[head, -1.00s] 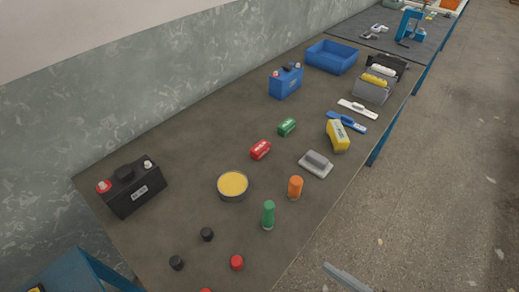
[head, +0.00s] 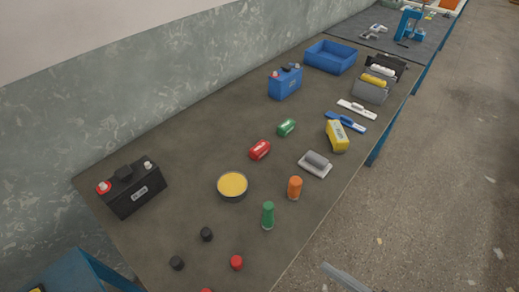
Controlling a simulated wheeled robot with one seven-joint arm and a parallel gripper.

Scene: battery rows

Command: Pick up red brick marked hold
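A small red brick (head: 260,149) with pale lettering lies on the brown-grey table (head: 120,233), near the middle. The lettering is too small to read. A similar green brick (head: 286,127) lies just behind it to the right, apart from it. A yellow tin (head: 232,185) stands in front of the red brick to the left. My gripper is not clearly in view. A grey bar at the bottom edge may be part of me, but I cannot tell.
A black battery (head: 132,189) stands at the left and a blue one (head: 285,82) at the back. An orange bottle (head: 295,188), a green bottle (head: 268,215), a grey float (head: 315,164) and a yellow block (head: 337,136) stand right of the red brick. A blue bin (head: 331,57) is far back.

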